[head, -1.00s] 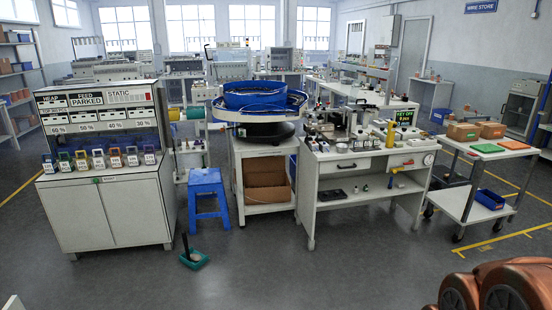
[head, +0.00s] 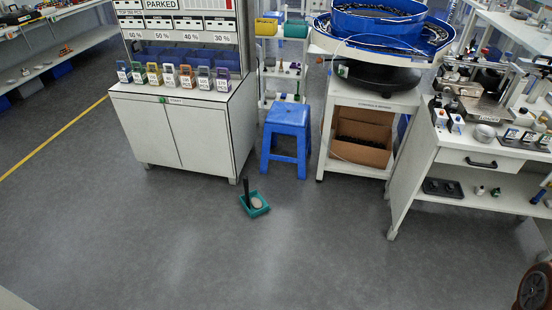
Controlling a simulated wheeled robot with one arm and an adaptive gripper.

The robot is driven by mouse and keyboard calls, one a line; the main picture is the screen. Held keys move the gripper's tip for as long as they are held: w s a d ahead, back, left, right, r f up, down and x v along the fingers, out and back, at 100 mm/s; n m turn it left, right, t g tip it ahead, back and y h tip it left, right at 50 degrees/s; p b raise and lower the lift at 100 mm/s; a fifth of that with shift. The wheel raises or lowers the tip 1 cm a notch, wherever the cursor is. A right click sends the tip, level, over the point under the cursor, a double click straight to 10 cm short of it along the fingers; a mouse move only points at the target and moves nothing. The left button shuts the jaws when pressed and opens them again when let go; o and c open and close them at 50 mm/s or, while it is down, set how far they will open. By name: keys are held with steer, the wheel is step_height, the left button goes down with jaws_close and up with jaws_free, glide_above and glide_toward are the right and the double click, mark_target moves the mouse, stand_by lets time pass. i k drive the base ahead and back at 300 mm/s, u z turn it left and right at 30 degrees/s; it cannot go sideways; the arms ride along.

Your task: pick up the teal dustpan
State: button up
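The teal dustpan (head: 260,208) sits on the grey floor in the middle of the head view, in front of the blue stool and just right of the white cabinet's front corner. A dark handle stands up at its left side, and a pale patch shows inside its tray. My gripper is not in the frame; only a copper-brown part with a dark round end, which looks like my own arm, shows at the lower right edge, well apart from the dustpan.
A blue stool (head: 288,138) stands behind the dustpan. A white cabinet (head: 185,125) with several small coloured bins is on the left. A white stand with a blue bowl feeder (head: 380,22) and a white workbench (head: 480,160) are on the right. The floor in front is clear.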

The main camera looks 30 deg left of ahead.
mark_target(254, 204)
steer(key=u, duration=0.55)
steer(key=i, duration=1.4)
steer(key=u, duration=1.9)
steer(key=i, duration=0.85)
steer(key=u, duration=0.55)
